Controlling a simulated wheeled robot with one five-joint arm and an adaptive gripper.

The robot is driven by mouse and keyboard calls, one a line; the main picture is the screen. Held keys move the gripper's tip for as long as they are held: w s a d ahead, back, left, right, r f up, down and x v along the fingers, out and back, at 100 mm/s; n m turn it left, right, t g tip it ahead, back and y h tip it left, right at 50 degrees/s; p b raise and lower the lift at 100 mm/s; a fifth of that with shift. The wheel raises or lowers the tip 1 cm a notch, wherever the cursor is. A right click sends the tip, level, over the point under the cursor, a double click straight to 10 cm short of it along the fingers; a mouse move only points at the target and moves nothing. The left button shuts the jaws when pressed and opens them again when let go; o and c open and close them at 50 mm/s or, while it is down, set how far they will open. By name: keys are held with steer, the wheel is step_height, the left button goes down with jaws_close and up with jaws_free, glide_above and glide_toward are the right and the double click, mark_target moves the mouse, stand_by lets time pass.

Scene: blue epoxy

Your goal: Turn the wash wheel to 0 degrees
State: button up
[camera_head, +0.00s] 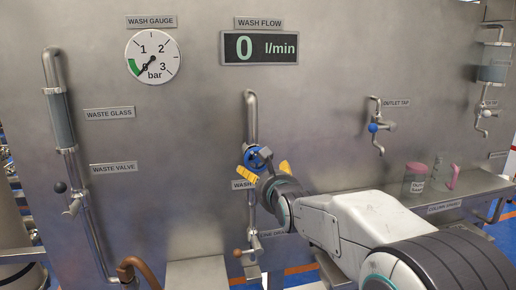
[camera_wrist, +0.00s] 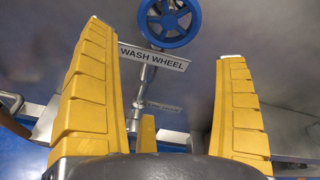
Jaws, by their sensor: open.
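The wash wheel (camera_head: 252,157) is a small blue handwheel on a vertical steel pipe on the metal panel. In the wrist view the blue wheel (camera_wrist: 148,24) is at the top edge, partly cut off, above the "WASH WHEEL" label (camera_wrist: 155,58). My gripper (camera_head: 266,171) is in front of the wheel and slightly below it, partly covering it. Its yellow fingers are spread wide with nothing between them; in the wrist view my gripper (camera_wrist: 164,45) points up toward the wheel. The fingers appear apart from the rim. The wheel's angle cannot be read.
The wash flow display (camera_head: 260,48) reads 0 l/min. The wash gauge (camera_head: 152,57) has its needle near 0. The waste valve (camera_head: 73,201) is at left and the outlet tap (camera_head: 376,127) at right. A jar (camera_head: 415,180) and a jug (camera_head: 443,172) stand on the right shelf.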

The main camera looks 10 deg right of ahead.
mark_target(258, 162)
steer(key=shift+w+r+n+t, duration=0.4)
steer(key=shift+w+n, duration=0.8)
steer(key=shift+n, duration=4.2)
steer(key=shift+w+r+n+t, duration=0.25)
steer(key=shift+w+n+t, duration=0.6)
steer(key=shift+n, duration=4.55)
steer(key=shift+w+r+n+t, duration=0.25)
steer(key=shift+w+n, duration=1.25)
steer(key=shift+n, duration=3.9)
